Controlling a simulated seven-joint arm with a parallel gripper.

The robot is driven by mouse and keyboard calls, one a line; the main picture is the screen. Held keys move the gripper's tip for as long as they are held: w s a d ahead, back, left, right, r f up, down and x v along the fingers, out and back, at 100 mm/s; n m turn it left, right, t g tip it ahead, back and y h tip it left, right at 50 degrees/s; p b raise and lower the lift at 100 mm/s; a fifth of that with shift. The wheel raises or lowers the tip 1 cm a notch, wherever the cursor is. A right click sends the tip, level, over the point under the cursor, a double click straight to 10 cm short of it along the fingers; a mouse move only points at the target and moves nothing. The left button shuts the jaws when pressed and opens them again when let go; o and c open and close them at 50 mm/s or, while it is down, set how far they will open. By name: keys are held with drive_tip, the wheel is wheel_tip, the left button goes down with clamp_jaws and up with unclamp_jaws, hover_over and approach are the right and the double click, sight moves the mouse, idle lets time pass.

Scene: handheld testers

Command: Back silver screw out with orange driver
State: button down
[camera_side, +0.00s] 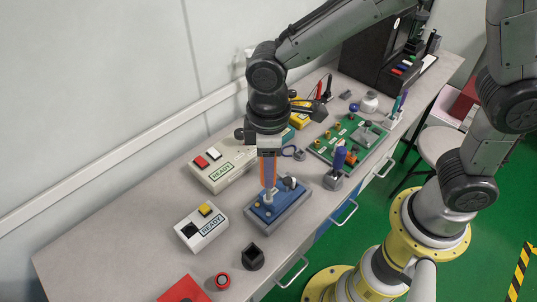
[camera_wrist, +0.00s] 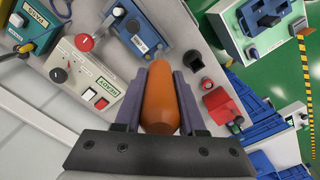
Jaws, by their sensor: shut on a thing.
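My gripper (camera_side: 268,178) points straight down in the side view. It is shut on the handle of the orange driver (camera_wrist: 160,100), which lies between both fingers in the wrist view. Orange edges of the handle also show beside the fingers in the side view. The driver is upright over the blue tester (camera_side: 289,208), its lower end close to a pale round part on the tester's top. The blue tester also shows beyond the driver in the wrist view (camera_wrist: 133,20). I cannot clearly make out the silver screw or whether the tip touches it.
A white READY box (camera_side: 222,165) stands behind the tester, another with a yellow button (camera_side: 202,228) to its left. A black cup (camera_side: 253,257) and red pieces lie in front. A blue-handled driver (camera_side: 339,158) stands in a holder right, beside a green board (camera_side: 325,151).

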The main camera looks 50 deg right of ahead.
sight(269, 198)
idle(0.4)
drive_tip(key=shift+f, duration=2.75)
drive_tip(key=shift+f, duration=0.6)
drive_tip(key=shift+d+r, duration=0.1)
drive_tip(key=shift+r, duration=0.05)
idle(0.9)
drive_tip(key=shift+r, duration=3.2)
